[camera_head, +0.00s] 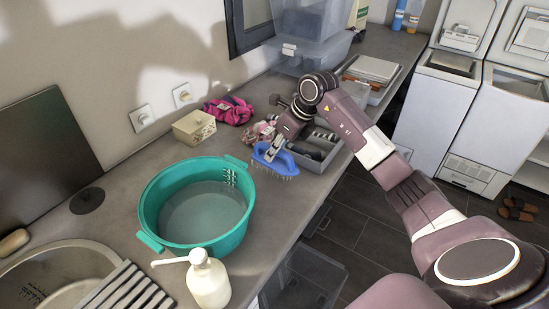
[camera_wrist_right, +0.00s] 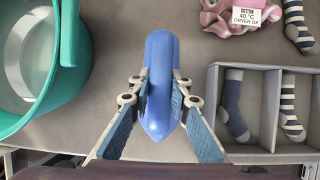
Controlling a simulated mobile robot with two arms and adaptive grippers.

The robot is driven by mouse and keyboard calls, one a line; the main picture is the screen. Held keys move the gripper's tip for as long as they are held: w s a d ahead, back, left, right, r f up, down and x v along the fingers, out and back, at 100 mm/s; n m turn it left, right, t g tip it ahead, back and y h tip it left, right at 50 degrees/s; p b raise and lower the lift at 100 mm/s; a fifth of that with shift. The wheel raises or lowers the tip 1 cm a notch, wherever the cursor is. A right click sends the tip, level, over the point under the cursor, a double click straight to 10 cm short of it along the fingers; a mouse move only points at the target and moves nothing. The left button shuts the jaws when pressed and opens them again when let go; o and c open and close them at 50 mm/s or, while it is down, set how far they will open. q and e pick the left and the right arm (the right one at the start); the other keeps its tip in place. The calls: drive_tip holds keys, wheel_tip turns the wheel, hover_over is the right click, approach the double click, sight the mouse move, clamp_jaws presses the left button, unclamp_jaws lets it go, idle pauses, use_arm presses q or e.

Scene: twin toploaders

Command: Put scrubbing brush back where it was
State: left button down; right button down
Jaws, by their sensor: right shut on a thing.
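The scrubbing brush (camera_head: 275,160) is blue with pale bristles pointing down. It is over the counter between the green basin and the grey divided box. My right gripper (camera_head: 273,149) is shut on it from above. In the right wrist view the blue brush (camera_wrist_right: 160,75) runs lengthwise between the two fingers of my right gripper (camera_wrist_right: 162,98), with a finger against each side. I cannot tell whether the bristles touch the counter. My left gripper is not in view.
The green basin (camera_head: 152,200) with water stands left of the brush. The grey divided box (camera_head: 318,164) with socks (camera_wrist_right: 232,105) is to the right. A white pump bottle (camera_head: 208,284), beige box (camera_head: 194,127) and pink cloth (camera_head: 228,110) are on the counter (camera_head: 262,215), whose front edge is close.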

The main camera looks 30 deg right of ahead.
sight(275, 160)
wheel_tip(275, 160, down, 2)
drive_tip(key=shift+a+f+p, duration=0.1)
drive_tip(key=shift+f+p, duration=0.15)
drive_tip(key=shift+p, duration=0.1)
drive_tip(key=shift+f, duration=0.4)
drive_tip(key=c, duration=1.8)
unclamp_jaws()
drive_tip(key=shift+r, duration=0.1)
drive_tip(key=b+v, duration=0.2)
drive_tip(key=v, duration=1)
drive_tip(key=shift+b, duration=0.35)
drive_tip(key=shift+w, duration=0.1)
